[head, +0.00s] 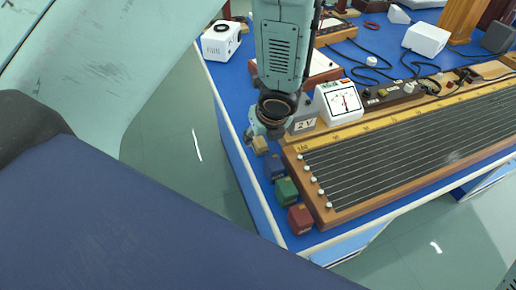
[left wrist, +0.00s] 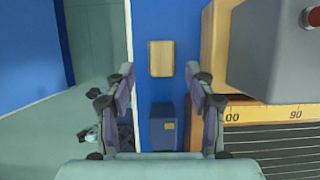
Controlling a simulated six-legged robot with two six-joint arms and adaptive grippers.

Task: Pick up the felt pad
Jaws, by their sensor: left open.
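The felt pad, a small tan rectangular block, lies on the blue bench top near its left edge in the head view (head: 260,145). In the left wrist view the felt pad (left wrist: 161,58) shows whole, ahead of and between the fingertips. My left gripper (head: 265,131) points down just above and beside the pad in the head view. In the left wrist view the left gripper (left wrist: 160,82) is open, its fingers apart with nothing between them. My right gripper is not in view.
Blue (head: 275,166), green (head: 286,190) and red (head: 300,218) blocks line the bench edge near the pad. A wooden wire board (head: 322,213) lies to their right. A grey box (head: 302,125) and a white meter (head: 339,101) stand close to the gripper. The floor is left of the bench.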

